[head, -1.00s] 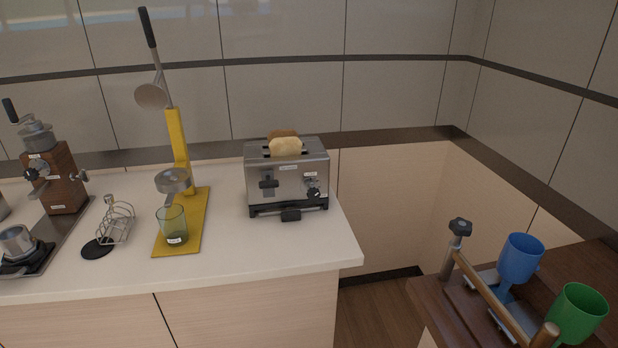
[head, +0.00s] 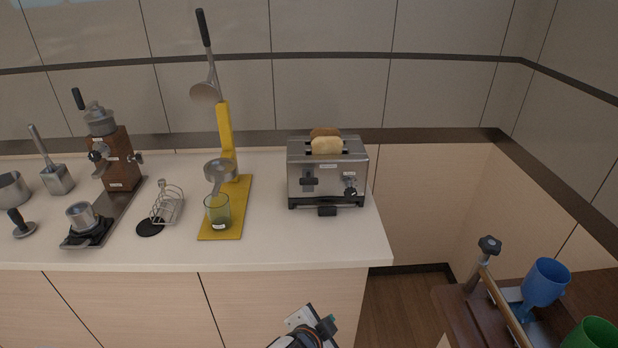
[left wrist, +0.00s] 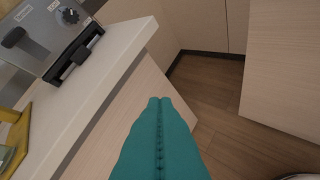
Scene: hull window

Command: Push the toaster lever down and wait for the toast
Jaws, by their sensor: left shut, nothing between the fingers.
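The steel toaster (head: 328,172) stands at the right end of the white counter. Its black lever (head: 311,181) is on the left of its front face, and a dark knob (head: 351,190) is on the right. A pale bread slice (head: 326,147) and a browner slice (head: 325,133) stick up out of the slots. In the left wrist view the lever (left wrist: 14,37) shows at the upper left. My left gripper (left wrist: 160,103) has teal fingers, shut and empty, apart from the toaster and in front of the counter. My right gripper is not in view.
A yellow-based press (head: 228,150) with a green glass (head: 218,211) stands left of the toaster. Beyond it are a wire rack (head: 168,206) and a wooden grinder (head: 118,160). Blue (head: 545,282) and green (head: 594,338) cups stand at the lower right. The counter before the toaster is clear.

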